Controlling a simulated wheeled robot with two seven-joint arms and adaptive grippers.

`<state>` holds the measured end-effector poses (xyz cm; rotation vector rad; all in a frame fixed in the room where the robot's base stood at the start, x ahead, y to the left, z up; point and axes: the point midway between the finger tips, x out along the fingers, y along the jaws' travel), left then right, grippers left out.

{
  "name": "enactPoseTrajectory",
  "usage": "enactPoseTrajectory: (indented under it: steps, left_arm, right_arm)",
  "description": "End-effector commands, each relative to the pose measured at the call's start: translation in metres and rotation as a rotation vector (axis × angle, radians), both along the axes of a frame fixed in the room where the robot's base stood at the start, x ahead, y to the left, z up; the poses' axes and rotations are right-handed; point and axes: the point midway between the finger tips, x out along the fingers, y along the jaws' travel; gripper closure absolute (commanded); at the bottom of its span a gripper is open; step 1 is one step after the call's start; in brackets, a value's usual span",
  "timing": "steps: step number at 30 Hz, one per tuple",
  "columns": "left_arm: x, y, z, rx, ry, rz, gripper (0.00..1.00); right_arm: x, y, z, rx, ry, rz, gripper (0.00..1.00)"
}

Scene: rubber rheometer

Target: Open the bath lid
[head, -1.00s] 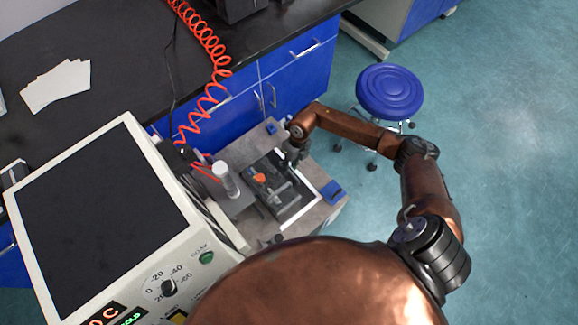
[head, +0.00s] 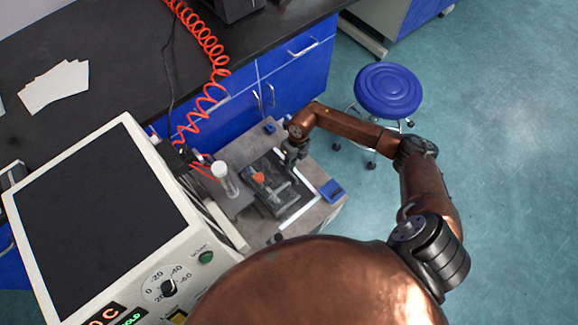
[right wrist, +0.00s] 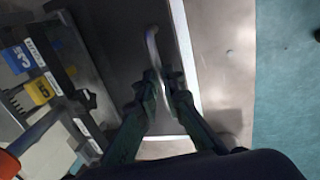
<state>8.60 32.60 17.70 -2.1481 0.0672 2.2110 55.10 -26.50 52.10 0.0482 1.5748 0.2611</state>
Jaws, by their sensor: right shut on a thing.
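The bath lid (head: 291,198) is a dark grey panel in the grey bench-top bath, in the middle of the head view. A white border shows along its right and lower edges. A curved metal handle (right wrist: 152,45) stands on the lid in the right wrist view. My right gripper (head: 291,165) is at the lid's upper part. In the right wrist view its fingers (right wrist: 162,85) are closed on the handle's near end and hide part of it. I cannot tell whether the lid is raised. My left gripper is not in view.
Left of the lid are an orange knob (head: 258,177) and a white cylinder (head: 220,172). The large instrument with a dark screen (head: 105,215) stands further left. A blue stool (head: 389,90) is on the floor beyond my right arm. Blue cabinets (head: 297,75) stand behind.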

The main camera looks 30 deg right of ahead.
Motion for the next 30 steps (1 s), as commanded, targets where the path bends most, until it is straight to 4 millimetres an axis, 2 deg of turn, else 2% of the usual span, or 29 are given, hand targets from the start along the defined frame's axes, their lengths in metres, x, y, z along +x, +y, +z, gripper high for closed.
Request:
enactPoseTrajectory:
  steps: [8, 13, 19, 24, 30]
  left_arm:
    - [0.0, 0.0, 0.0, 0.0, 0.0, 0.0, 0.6]
    - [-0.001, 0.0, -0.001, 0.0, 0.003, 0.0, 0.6]
    - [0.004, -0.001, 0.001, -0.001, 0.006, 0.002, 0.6]
    - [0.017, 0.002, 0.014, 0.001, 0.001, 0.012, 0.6]
    - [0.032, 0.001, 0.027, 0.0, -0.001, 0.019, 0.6]
  right_arm:
    - [0.0, -0.001, 0.0, 0.0, 0.001, 0.0, 1.0]
    - [0.002, -0.015, -0.001, -0.003, 0.002, -0.002, 1.0]
    - [0.007, -0.059, -0.002, -0.006, 0.003, -0.005, 1.0]
    - [0.013, -0.102, -0.003, -0.008, 0.004, -0.005, 1.0]
    - [0.018, -0.142, -0.004, -0.006, 0.005, -0.004, 1.0]
